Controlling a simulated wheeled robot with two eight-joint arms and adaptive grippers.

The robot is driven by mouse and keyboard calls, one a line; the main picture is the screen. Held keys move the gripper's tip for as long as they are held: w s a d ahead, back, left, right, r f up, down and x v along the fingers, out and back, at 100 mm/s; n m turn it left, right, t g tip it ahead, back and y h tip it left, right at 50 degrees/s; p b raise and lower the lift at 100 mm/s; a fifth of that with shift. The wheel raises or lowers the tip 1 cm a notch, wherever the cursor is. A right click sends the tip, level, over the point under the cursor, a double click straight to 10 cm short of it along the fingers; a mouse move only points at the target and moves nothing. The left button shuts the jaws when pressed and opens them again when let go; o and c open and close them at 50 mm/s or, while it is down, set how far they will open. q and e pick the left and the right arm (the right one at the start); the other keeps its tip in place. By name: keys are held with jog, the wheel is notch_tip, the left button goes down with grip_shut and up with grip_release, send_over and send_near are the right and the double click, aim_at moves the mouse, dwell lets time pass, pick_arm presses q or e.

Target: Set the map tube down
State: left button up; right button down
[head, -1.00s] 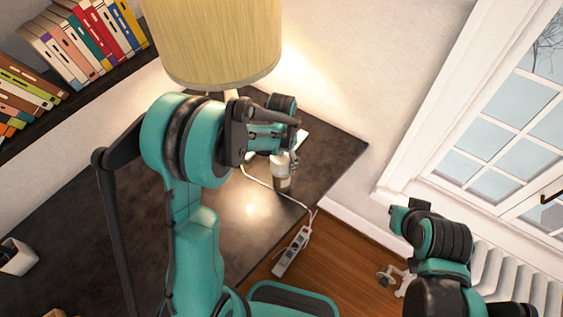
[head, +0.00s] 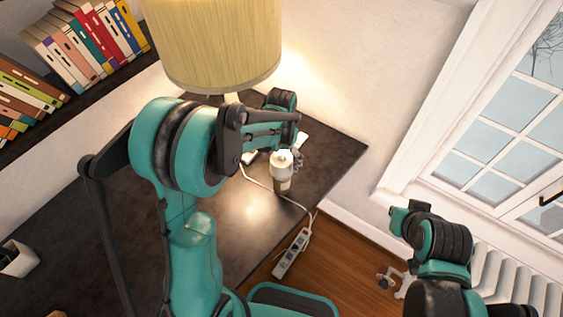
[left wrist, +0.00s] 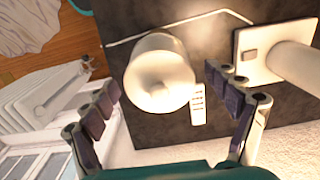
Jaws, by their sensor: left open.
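The map tube (head: 282,184) stands upright on the dark desk (head: 335,155), near its right edge. My left gripper (head: 288,159) is open at the tube's top, mostly hidden by my arm in the head view. In the left wrist view its fingers (left wrist: 168,88) are spread on either side with visible gaps. My right gripper (head: 392,279) hangs beyond the desk, its jaw state unclear.
A lamp with a yellow shade (head: 215,40) stands behind; its pale base (left wrist: 255,52) is close to the right finger. A small pale remote-like object (left wrist: 198,106) lies beside the tube. A cable runs to a power strip (head: 292,253) off the desk. The desk's front middle looks clear.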

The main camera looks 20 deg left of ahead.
pick_arm(q)
notch_tip(320, 180, up, 8)
jog(key=shift+r+p, duration=0.25)
jog(key=shift+p, duration=0.55)
jog(key=shift+s+r, duration=0.2)
jog(key=shift+r, duration=0.4)
jog(key=s+a+r+n+t, duration=0.1)
jog(key=s+r+n+t, duration=0.1)
jog(key=s, duration=0.6)
jog(key=s+a+r+n+t, duration=0.1)
jog(key=s+r+n+t, duration=0.1)
jog(key=s+t, duration=0.3)
jog(key=s+r, duration=0.1)
jog(key=s, duration=0.2)
jog(key=shift+s+a+r, duration=0.3)
jog(key=shift+a+r, duration=0.05)
jog(key=shift+a, duration=0.05)
